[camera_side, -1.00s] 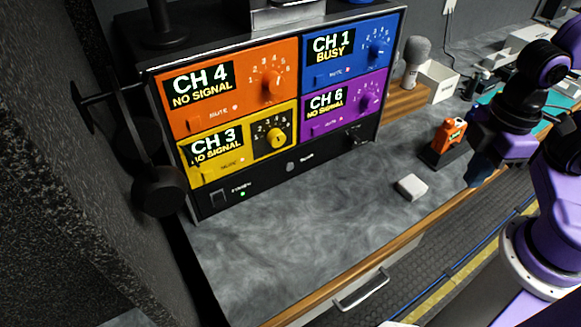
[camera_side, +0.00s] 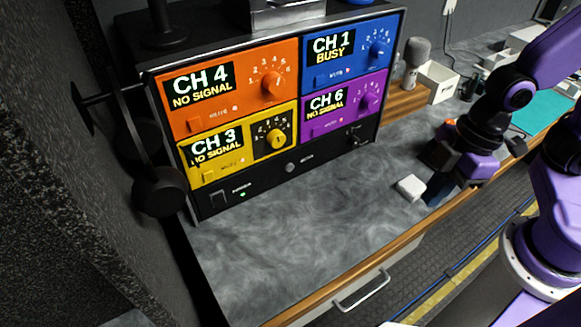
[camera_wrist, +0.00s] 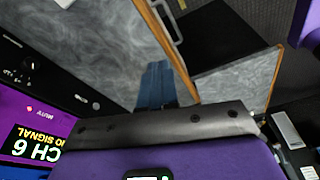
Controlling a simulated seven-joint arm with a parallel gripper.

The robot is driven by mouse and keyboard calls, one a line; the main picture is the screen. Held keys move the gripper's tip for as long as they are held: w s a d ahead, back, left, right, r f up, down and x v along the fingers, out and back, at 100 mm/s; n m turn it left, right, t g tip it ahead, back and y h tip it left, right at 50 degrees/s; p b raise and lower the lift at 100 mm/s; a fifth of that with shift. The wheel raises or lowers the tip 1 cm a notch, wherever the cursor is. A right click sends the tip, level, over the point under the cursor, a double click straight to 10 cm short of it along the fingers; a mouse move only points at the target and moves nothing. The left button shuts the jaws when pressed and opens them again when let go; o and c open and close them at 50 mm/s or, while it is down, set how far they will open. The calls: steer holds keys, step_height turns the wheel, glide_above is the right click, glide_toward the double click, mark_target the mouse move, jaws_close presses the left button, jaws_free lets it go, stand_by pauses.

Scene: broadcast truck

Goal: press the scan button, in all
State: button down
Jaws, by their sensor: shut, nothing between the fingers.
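A rack unit with several coloured channel panels stands on the grey counter. On its black lower strip sits a small round grey button (camera_side: 291,168), which I take to be the scan button; the label beside it is too small to read surely. It also seems to show in the wrist view (camera_wrist: 96,105), as a small light dot on the strip. My gripper (camera_side: 437,191) is shut and empty, low over the counter, well right of the button and apart from it. Its blue fingers (camera_wrist: 155,88) point over the counter in the wrist view.
A white block (camera_side: 410,187) lies on the counter just left of my fingers. A power switch (camera_side: 218,198) with a green light sits left on the strip. A microphone (camera_side: 415,62) and a white box (camera_side: 439,80) stand behind. The counter before the rack is clear.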

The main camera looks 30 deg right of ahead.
mark_target(290, 167)
steer(key=w+a+f+n+t+y, duration=0.1)
steer(key=w+a+f+n+t, duration=0.1)
steer(key=w+a+f, duration=0.1)
steer(key=w+a+f+n+t+y, duration=0.2)
steer(key=w+a+f+t, duration=0.1)
steer(key=w+a+f, duration=0.1)
steer(key=w+a+f+n+t+y, duration=0.2)
steer(key=w+a+f, duration=0.1)
steer(key=w+a, duration=0.1)
steer(key=shift+w+a+f+t, duration=0.1)
steer(key=shift+w+f+t, duration=0.1)
steer(key=shift+w, duration=0.25)
steer(key=shift+w+a+f+t, duration=0.1)
steer(key=shift+w+f, duration=0.1)
steer(key=shift+w, duration=0.2)
steer(key=shift+w+d+f+n+t+y, duration=0.15)
steer(key=shift+w+n+t+y, duration=0.1)
steer(key=shift+w+n+t, duration=0.2)
steer(key=shift+w+d+f+n+t+y, duration=0.1)
steer(key=shift+w+n+t+y, duration=0.2)
steer(key=shift+n, duration=0.25)
steer(key=shift+w, duration=4.35)
steer(key=shift+w, duration=0.1)
steer(key=shift+w, duration=0.3)
